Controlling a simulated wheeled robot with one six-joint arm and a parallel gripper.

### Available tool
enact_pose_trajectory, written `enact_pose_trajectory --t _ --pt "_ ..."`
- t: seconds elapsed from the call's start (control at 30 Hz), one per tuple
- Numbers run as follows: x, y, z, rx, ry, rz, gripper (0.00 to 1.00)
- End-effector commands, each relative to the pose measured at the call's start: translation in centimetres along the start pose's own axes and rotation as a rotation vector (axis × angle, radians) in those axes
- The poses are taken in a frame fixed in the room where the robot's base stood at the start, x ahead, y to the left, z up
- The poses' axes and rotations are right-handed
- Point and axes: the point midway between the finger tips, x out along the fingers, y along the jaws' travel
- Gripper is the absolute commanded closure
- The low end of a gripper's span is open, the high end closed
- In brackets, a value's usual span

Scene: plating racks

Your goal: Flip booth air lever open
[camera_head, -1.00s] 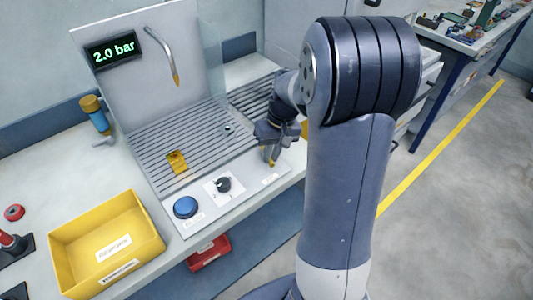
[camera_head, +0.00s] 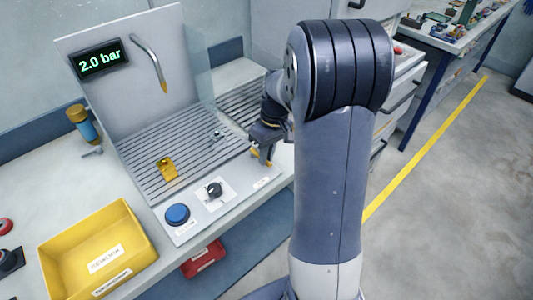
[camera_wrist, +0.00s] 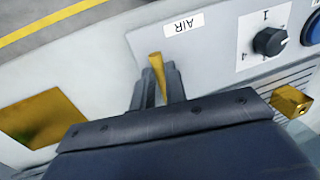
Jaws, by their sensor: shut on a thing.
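The yellow booth air lever (camera_wrist: 156,63) stands at the edge of the light control panel, beside the label reading AIR (camera_wrist: 183,23). My gripper (camera_wrist: 158,84) is shut on the lever in the wrist view, with the lever's tip showing past the fingers. In the head view my gripper (camera_head: 264,148) is at the panel's right end, and a bit of yellow shows at its fingertips. The lever's base is hidden behind the fingers. A display (camera_head: 101,60) on the booth's back panel reads 2.0 bar.
A black knob (camera_head: 214,188) and a blue button (camera_head: 177,214) are on the same panel. A small brass block (camera_head: 167,168) sits on the slatted grate (camera_head: 150,140). A yellow bin (camera_head: 140,227) stands at the left. A flat gold square (camera_wrist: 43,120) lies left of my gripper.

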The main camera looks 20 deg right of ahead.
Motion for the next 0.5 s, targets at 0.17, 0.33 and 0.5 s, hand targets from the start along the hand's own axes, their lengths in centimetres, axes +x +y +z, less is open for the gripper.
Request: enact_pose_trajectory --t 0.17,0.33,0.5 --pt "-0.12 0.06 -0.07 -0.002 0.002 0.003 0.84" --pt "-0.08 0.04 -0.04 -0.001 0.001 0.002 0.7" --pt "-0.05 0.02 -0.02 0.0 0.001 0.001 0.65"
